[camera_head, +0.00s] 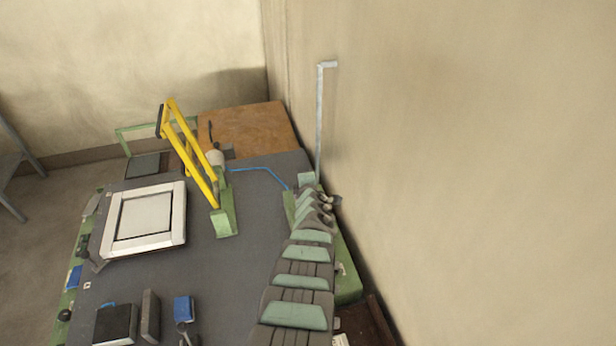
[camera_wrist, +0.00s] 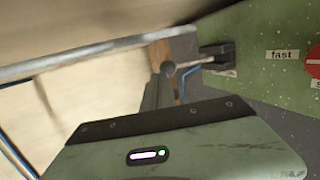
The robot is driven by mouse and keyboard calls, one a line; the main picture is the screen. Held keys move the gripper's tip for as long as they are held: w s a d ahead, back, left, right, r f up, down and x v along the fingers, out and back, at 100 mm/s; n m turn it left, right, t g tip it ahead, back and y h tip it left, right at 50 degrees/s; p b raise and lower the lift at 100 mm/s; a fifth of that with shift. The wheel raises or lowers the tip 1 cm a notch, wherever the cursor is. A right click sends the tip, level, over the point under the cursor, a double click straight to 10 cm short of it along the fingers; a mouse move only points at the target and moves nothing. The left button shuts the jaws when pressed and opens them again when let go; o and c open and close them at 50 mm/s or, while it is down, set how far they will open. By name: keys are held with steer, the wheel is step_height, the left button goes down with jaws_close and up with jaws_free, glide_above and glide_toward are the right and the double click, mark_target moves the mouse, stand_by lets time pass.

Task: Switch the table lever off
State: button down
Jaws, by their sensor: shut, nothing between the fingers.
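A lever with a dark round knob (camera_wrist: 168,68) and a thin metal rod shows in the wrist view. Its rod runs right to a black mount (camera_wrist: 216,56) on a green panel. I take this to be the table lever; its on or off setting cannot be told. My gripper (camera_head: 327,204) is at the far end of my segmented arm, at the table's right side by the wall. In the wrist view its green housing with a dark front edge fills the bottom, just below the lever, apparently apart from it. The gripper is shut and empty; its fingertips are not clear.
A label "fast" (camera_wrist: 282,55) and a red knob (camera_wrist: 314,62) are right of the lever. In the head view, a yellow frame (camera_head: 190,150) on a green base stands left of my arm. A white square frame (camera_head: 110,222) lies on the grey table. The wall is close on the right.

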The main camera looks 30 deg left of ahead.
steer(key=r+p+v, duration=0.2)
steer(key=p+v, duration=0.9)
steer(key=p, duration=0.1)
steer(key=shift+a+r, duration=0.2)
steer(key=shift+r, duration=0.05)
stand_by(0.4)
steer(key=shift+w, duration=0.1)
stand_by(0.4)
